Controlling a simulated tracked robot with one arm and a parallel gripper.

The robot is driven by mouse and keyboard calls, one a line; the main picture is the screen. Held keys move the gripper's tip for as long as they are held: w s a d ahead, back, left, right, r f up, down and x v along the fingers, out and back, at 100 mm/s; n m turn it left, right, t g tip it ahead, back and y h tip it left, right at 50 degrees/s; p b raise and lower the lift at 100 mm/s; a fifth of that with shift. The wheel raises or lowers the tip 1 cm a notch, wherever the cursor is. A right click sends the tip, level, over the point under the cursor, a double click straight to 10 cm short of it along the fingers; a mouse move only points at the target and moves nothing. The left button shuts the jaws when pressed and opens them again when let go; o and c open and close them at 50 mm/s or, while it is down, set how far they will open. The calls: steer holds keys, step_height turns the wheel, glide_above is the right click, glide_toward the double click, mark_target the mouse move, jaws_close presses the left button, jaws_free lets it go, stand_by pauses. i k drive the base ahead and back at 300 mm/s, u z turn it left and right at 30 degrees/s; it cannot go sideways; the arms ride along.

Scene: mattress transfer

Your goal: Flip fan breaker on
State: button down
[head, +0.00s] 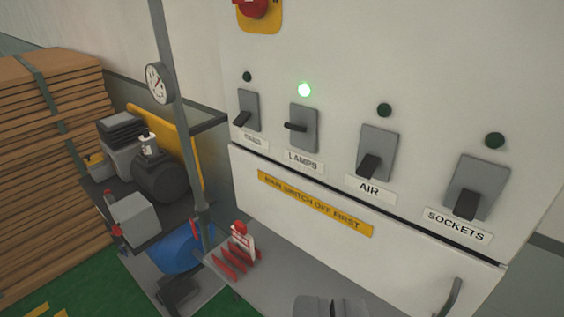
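A white breaker panel (330,60) carries a row of grey switches. The leftmost switch (247,110) has a small label (254,140) that is hard to read and may say FANS. Its black lever (242,119) points down and its indicator (247,77) is dark. A grey part at the bottom edge looks like the top of my gripper (333,306). It is well below the switches and touches none. Its fingertips are cut off by the frame.
The AIR switch (376,152) and SOCKETS switch (477,188) have levers down and dark indicators. A red rotary switch (254,8) is at the top. A gauge pole (181,100), machinery (160,172) and stacked boards (45,165) stand left. A red-and-white item (240,245) is below.

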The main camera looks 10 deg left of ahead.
mark_target(240, 121)
steer(key=z, duration=0.05)
steer(key=k, duration=0.65)
steer(key=u, duration=0.2)
steer(key=i, duration=0.35)
steer(key=u, duration=0.65)
steer(key=i, duration=1.2)
steer(key=z, duration=0.25)
